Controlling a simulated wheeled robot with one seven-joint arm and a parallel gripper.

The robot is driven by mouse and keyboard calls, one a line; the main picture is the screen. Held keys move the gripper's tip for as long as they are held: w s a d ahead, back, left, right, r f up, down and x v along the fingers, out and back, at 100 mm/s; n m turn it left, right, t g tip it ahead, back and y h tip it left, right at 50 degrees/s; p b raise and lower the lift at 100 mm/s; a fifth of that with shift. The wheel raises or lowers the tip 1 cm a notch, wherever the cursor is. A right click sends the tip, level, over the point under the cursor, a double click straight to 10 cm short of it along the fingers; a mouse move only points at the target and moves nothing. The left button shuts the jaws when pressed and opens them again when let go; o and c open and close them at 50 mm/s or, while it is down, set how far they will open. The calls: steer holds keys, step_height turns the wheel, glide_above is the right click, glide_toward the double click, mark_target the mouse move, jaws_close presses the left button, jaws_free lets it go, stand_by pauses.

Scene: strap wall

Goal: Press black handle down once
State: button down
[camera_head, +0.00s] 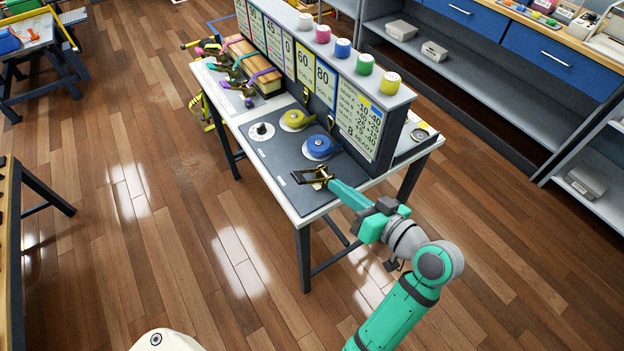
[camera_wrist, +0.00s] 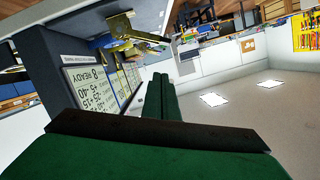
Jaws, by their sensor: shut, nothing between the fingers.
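The black handle (camera_head: 317,171) is part of a small dark and brass-coloured mechanism at the front right of the dark tabletop panel. In the wrist view a brass and dark mechanism (camera_wrist: 130,36) shows beyond and to the upper left of the fingertips. My gripper (camera_head: 332,184) comes in from the lower right, with its teal fingers together and empty. Its tips are right beside the mechanism in the head view; whether they touch the handle I cannot tell. In the wrist view the green fingers (camera_wrist: 162,84) lie side by side.
Straps and a wooden block (camera_head: 252,68) lie farther left. Floor in front is clear.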

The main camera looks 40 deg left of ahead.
steer(key=shift+w+d+r+m, duration=0.15)
steer(key=shift+w+r+m, duration=0.15)
steer(key=shift+w+r, duration=0.15)
glide_above(299, 178)
steer(key=w+d, duration=0.3)
step_height(299, 178, down, 2)
steer(key=shift+s+a+f, duration=0.1)
steer(key=shift+s+f, duration=0.45)
steer(key=shift+f, duration=0.4)
steer(key=shift+s+f, duration=0.5)
steer(key=shift+f, duration=0.4)
